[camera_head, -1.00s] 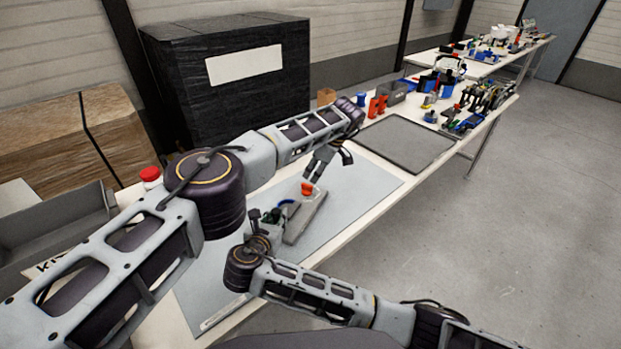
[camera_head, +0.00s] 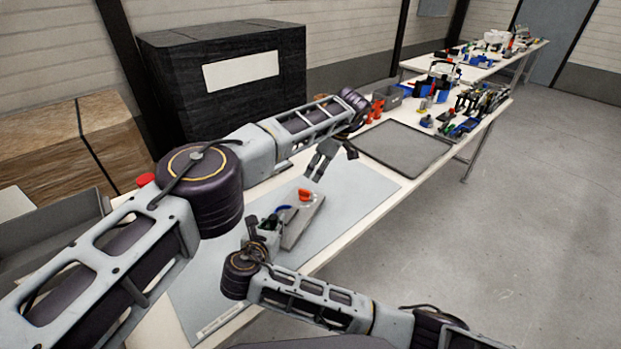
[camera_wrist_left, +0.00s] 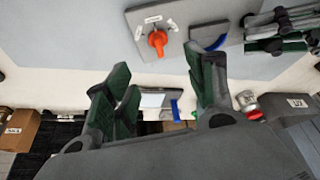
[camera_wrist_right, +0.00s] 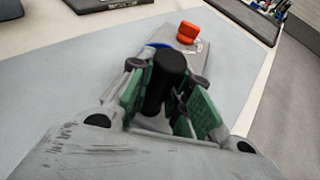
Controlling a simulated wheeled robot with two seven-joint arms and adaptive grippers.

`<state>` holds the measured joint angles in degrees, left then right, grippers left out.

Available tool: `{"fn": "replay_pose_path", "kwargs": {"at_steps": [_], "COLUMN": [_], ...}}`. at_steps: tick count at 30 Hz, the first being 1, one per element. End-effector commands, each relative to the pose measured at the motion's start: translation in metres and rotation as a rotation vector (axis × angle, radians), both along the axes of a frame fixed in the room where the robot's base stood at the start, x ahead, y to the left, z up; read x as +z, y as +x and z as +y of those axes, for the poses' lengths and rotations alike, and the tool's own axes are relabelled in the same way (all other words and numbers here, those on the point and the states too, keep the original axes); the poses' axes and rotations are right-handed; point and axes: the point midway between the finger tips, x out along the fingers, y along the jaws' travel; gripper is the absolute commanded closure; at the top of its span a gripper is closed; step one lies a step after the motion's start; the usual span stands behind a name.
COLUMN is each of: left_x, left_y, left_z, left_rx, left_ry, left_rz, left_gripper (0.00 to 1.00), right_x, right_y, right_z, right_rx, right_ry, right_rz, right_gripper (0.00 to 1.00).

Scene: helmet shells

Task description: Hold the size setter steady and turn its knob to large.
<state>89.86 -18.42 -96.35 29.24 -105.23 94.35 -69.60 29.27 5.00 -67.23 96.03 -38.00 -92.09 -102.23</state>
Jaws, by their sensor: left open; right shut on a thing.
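The size setter is a grey plate (camera_head: 298,228) with an orange knob (camera_head: 305,194), lying on the pale blue mat. In the left wrist view the knob (camera_wrist_left: 158,40) sits among small white labels too small to read, with a blue curved part (camera_wrist_left: 208,42) to its right. My right gripper (camera_wrist_right: 165,95) is shut on the setter's black upright post (camera_wrist_right: 168,72), at the end away from the knob (camera_wrist_right: 187,33). My left gripper (camera_head: 325,165) is open and empty, above and beyond the knob, not touching it; its spread fingers (camera_wrist_left: 160,100) also show in its wrist view.
A dark grey tray (camera_head: 402,148) lies farther along the table, with red parts (camera_head: 377,108) and several tools behind it. A black wrapped crate (camera_head: 225,85) stands behind the table. The mat (camera_head: 350,195) around the setter is mostly clear.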

Motion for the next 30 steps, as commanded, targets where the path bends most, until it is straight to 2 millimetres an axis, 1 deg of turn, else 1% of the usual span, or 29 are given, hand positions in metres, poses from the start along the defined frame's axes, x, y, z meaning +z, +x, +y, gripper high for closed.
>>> {"fn": "replay_pose_path", "kwargs": {"at_steps": [8, 18, 30], "left_x": [-0.013, -0.033, -0.042], "left_y": [-0.002, -0.007, -0.013], "left_z": [0.003, 0.006, 0.014], "left_rx": [0.090, 0.291, 0.552], "left_ry": [-0.054, -0.175, -0.326], "left_rz": [-0.019, -0.063, -0.115], "left_gripper": [0.41, 0.41, 0.41], "right_x": [-0.001, -0.001, -0.001], "right_y": [0.000, 0.000, 0.000], "right_z": [0.000, 0.000, 0.000], "right_rx": [-0.001, 0.000, 0.000], "right_ry": [-0.001, -0.001, -0.001], "right_rz": [0.001, 0.001, 0.001], "right_gripper": [1.00, 1.00, 1.00]}}
